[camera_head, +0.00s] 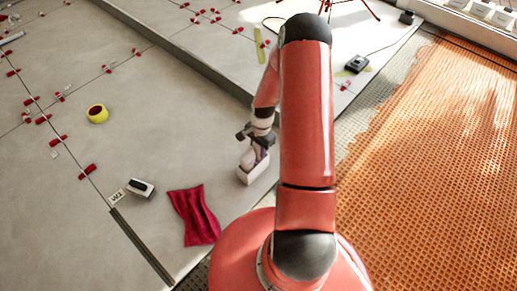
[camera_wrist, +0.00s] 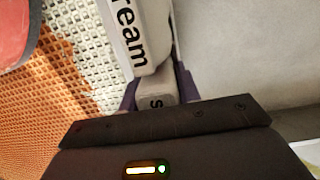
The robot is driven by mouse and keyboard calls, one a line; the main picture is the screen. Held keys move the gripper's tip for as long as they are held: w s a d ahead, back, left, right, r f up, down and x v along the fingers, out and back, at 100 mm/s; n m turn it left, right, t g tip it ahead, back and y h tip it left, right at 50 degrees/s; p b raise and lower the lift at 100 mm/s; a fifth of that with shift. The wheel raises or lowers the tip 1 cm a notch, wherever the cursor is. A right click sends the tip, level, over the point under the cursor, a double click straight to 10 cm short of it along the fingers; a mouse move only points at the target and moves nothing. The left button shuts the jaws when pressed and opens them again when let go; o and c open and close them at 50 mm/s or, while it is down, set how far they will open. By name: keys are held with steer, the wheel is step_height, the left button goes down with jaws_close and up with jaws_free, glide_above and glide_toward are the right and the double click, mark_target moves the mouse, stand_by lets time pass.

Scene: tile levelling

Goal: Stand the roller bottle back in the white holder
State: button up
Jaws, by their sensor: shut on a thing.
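The white holder (camera_head: 246,177) stands on the grey tiles beside my arm in the head view. My gripper (camera_head: 256,148) is directly above it, pointing down, and is shut on the pale roller bottle (camera_head: 248,158). The bottle's lower end meets or overlaps the holder's top; I cannot tell whether it is inside. In the wrist view, a grey piece of the bottle lettered "s" (camera_wrist: 156,93) sits between the purple-edged fingers. A larger white part lettered "ream" (camera_wrist: 135,35) shows beyond it; I cannot tell whether it belongs to the bottle.
A crimson cloth (camera_head: 194,215) lies left of the holder. Orange matting (camera_head: 440,150) covers the floor at right. Tiles left of the holder are mostly clear.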

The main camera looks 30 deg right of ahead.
steer(key=o, duration=1)
steer(key=shift+d+f, duration=0.1)
steer(key=shift+f, duration=0.1)
steer(key=r, duration=0.2)
steer(key=r+p, duration=0.1)
steer(key=r, duration=0.5)
steer(key=shift+s+d+r, duration=0.1)
steer(key=shift+s+d, duration=0.15)
steer(key=shift+d, duration=0.05)
steer(key=s+a+r+n+t+h, duration=0.1)
steer(key=s+a+r+n, duration=0.15)
steer(key=r, duration=0.55)
steer(key=s+a+r+n+t+h, duration=0.1)
steer(key=a+r+n, duration=0.15)
steer(key=r, duration=0.65)
steer(key=s+a+r+n+t, duration=0.1)
steer(key=a+r+n, duration=0.15)
steer(key=r, duration=0.55)
steer(key=s+a+r+n+t, duration=0.1)
steer(key=s+a+r+n, duration=0.1)
steer(key=s, duration=0.3)
steer(key=s+a+r+n+t, duration=0.1)
steer(key=s+a+r+n, duration=0.1)
steer(key=s+r, duration=0.3)
steer(key=s+a+r+n+t, duration=0.1)
steer(key=s+a+r+n, duration=0.1)
steer(key=s, duration=0.3)
steer(key=shift+a+r+n+y, duration=0.3)
steer(key=shift+a+r, duration=0.15)
steer(key=shift+r, duration=0.3)
